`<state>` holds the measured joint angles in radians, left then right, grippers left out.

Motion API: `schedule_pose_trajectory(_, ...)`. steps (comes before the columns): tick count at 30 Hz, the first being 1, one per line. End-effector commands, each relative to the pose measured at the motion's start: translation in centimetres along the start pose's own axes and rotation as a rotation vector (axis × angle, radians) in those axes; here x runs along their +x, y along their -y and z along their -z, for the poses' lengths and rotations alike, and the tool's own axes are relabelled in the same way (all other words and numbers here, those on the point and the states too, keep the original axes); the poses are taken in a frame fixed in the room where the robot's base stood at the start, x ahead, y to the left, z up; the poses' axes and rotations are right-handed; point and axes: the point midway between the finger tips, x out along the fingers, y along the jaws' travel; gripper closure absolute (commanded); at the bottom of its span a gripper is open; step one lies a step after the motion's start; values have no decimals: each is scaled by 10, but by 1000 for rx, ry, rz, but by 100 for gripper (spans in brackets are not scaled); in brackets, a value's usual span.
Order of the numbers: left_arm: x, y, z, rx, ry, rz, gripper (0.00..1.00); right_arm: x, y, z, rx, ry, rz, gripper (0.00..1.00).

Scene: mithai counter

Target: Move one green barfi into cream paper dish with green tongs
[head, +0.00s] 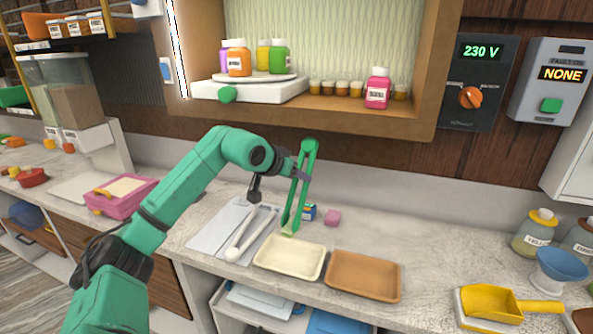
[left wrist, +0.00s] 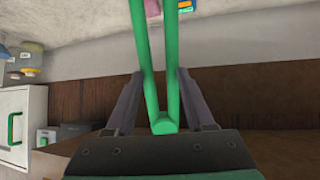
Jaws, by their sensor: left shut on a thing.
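My left gripper (head: 300,176) is shut on the green tongs (head: 309,160). The tongs hang steeply, hinge end up and tips down, at the back edge of the cream paper dish (head: 290,260). A small pale green bit (head: 288,231) shows at the tips; I cannot tell whether it is a green barfi held between them. The dish looks empty. In the left wrist view, the gripper fingers (left wrist: 160,104) flank the tongs (left wrist: 165,124), whose two arms run up out of the picture. My right gripper is not in view.
A brown dish (head: 363,276) is right of the cream one. A grey tray with white tongs (head: 248,232) lies left. A pink block (head: 332,217) and a small blue box (head: 308,212) stand behind. A yellow scoop (head: 490,305) is far right. Counter between is clear.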

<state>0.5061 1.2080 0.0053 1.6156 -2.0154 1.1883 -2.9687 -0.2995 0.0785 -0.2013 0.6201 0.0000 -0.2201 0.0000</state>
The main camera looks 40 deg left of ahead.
Motion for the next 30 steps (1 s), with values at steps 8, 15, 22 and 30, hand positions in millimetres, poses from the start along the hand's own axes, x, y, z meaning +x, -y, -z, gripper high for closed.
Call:
schedule_pose_trajectory(8,0,0,-1,0,-2,0,100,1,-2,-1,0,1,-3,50)
schedule_pose_trajectory(15,14,0,-18,0,0,-1,100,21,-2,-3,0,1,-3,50)
schedule_pose_trajectory(22,31,1,-40,0,-1,-2,100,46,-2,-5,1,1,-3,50)
schedule_pose_trajectory(30,49,3,-64,0,-1,-2,100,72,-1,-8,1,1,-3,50)
